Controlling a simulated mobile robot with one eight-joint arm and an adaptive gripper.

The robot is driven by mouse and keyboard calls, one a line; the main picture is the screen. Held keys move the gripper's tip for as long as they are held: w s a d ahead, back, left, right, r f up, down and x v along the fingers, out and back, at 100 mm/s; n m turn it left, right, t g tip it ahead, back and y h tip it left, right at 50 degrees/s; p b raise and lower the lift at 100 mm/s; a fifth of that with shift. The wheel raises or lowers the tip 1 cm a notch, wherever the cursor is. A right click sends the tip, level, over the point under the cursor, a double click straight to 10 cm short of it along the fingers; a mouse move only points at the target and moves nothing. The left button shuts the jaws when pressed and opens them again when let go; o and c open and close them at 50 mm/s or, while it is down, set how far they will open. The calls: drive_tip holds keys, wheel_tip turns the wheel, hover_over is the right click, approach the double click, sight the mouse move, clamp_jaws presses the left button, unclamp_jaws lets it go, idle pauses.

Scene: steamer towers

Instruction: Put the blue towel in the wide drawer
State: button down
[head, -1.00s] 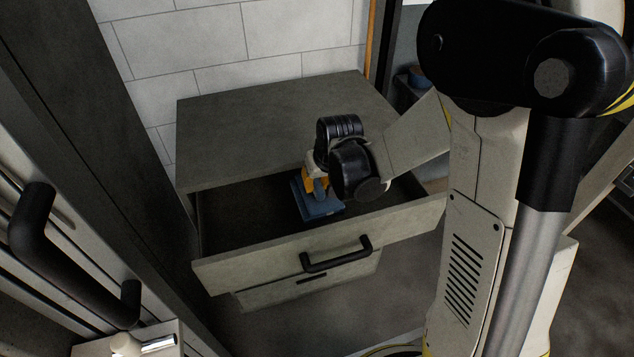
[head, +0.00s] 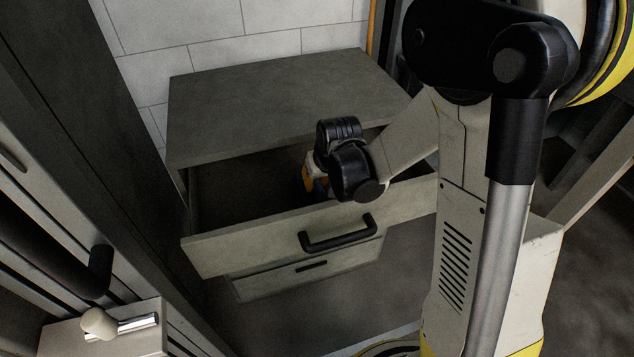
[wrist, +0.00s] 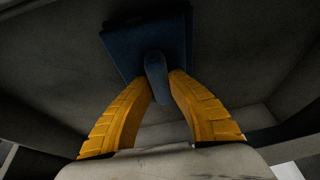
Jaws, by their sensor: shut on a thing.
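The blue towel (wrist: 148,38) is a dark blue folded square in the wrist view, with a raised bunched part between my fingers. My gripper (wrist: 159,82) has yellow fingers shut on that raised part. In the head view my gripper (head: 309,181) is down inside the open wide drawer (head: 222,254), behind its front panel. The towel is mostly hidden there by the drawer front and my wrist. I cannot tell whether the towel touches the drawer floor. The drawer is pulled out, with a black bar handle (head: 338,237) on its pale front.
The cabinet top (head: 285,95) is bare and overhangs the back of the drawer. A lower drawer (head: 305,272) sits beneath, apparently shut. A tiled wall stands behind. At the left are a dark panel and a black handle (head: 100,270). The left part of the drawer looks empty.

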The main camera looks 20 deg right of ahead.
drive_tip(key=shift+f, duration=0.45)
idle(0.3)
drive_tip(key=c, duration=1.3)
unclamp_jaws()
drive_tip(key=v, duration=1.2)
